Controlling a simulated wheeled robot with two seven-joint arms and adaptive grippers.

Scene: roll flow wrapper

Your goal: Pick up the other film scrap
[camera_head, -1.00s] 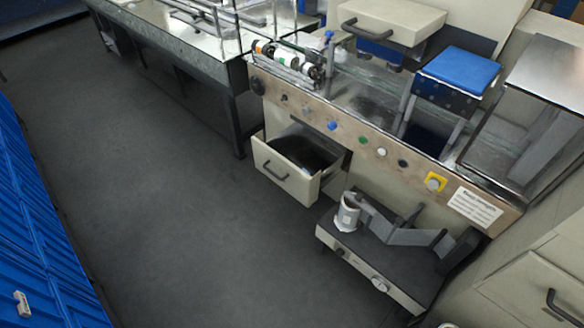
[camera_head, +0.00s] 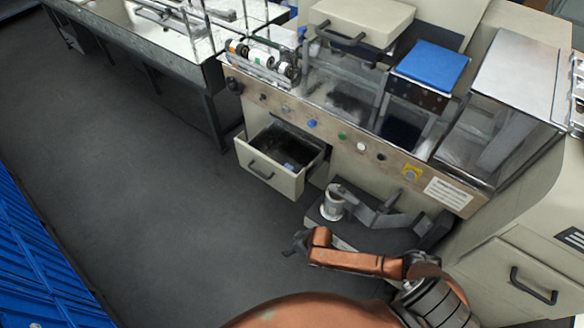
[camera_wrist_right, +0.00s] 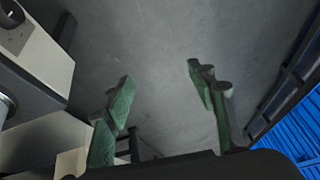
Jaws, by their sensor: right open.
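I cannot make out a film scrap for certain in any view. An open cream drawer (camera_head: 270,182) under the wrapper has a dark inside with small, unclear shapes in it. My right gripper (camera_head: 293,249) shows small and dark at the end of my orange arm, in front of the low unit below the drawer. In the right wrist view my right gripper (camera_wrist_right: 160,88) has its green-padded fingers apart, with only grey floor visible between them. My left gripper is not in view.
The wrapper's control panel (camera_head: 326,132) with coloured buttons runs along the machine front. A low unit with a metal cup (camera_head: 332,204) and bracket stands below it. Blue ribbed panels (camera_head: 40,265) line the left edge. The grey floor (camera_head: 120,180) between is clear.

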